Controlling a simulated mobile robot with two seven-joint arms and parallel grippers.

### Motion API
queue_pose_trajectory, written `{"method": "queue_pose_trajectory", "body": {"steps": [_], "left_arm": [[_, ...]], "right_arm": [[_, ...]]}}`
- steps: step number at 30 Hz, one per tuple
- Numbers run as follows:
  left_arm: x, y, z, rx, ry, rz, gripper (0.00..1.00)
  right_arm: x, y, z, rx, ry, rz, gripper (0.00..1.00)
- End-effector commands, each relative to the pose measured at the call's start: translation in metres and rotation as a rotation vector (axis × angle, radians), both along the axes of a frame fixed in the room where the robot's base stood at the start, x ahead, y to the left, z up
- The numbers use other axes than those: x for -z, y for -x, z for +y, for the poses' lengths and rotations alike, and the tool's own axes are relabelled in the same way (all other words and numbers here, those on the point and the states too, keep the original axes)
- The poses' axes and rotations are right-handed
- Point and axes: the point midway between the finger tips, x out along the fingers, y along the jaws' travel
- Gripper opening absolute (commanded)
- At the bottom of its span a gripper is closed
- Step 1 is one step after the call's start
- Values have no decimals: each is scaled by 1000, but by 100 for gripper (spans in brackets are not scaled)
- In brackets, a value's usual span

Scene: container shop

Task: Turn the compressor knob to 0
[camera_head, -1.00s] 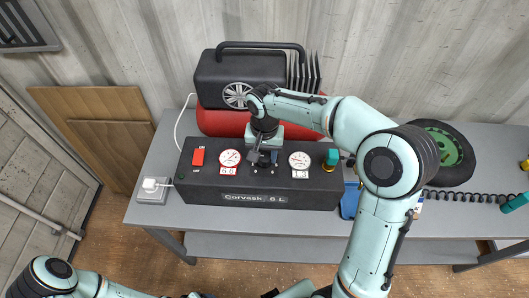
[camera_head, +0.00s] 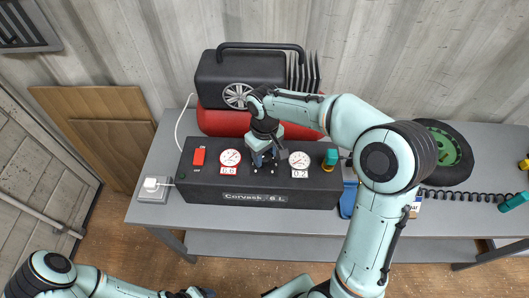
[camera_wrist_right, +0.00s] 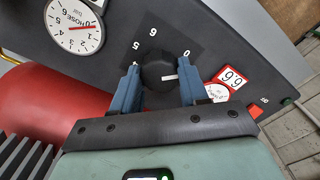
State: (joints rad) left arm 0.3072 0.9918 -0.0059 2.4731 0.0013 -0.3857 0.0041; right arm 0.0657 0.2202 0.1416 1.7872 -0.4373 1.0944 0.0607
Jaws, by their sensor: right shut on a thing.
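The black compressor knob (camera_wrist_right: 157,72) sits on the dark control panel between the two gauges. Its white pointer line points right in the right wrist view, just below the printed 0. My right gripper (camera_wrist_right: 159,68) is shut on the knob, with one blue finger on each side. In the head view my right gripper (camera_head: 263,158) reaches down to the panel and hides most of the knob. The hose gauge (camera_head: 299,160) display reads about 0.2. The tank gauge (camera_head: 230,158) display reads about 6.6.
The compressor (camera_head: 262,197) stands on a grey table (camera_head: 450,220) with its red tank (camera_head: 215,122) behind the panel. A red switch (camera_head: 199,156) is at the panel's left, a teal hose fitting (camera_head: 331,157) at its right. A wheel (camera_head: 448,150) lies farther right.

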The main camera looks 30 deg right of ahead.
Motion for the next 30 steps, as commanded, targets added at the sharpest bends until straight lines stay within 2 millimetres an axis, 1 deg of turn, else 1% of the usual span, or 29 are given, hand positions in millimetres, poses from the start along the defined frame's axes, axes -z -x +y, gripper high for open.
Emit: {"method": "queue_pose_trajectory", "body": {"steps": [6,20,21,23,30], "left_arm": [[-1,-1,0,0,0,-1,69],[-1,-1,0,0,0,-1,69],[-1,-1,0,0,0,-1,69],[-1,-1,0,0,0,-1,69],[-1,-1,0,0,0,-1,69]], "right_arm": [[-1,-1,0,-52,0,-3,13],[-1,-1,0,-66,0,-3,13],[-1,-1,0,-66,0,-3,50],[-1,-1,0,-65,0,-3,69],[0,0,0,-64,0,-1,69]]}}
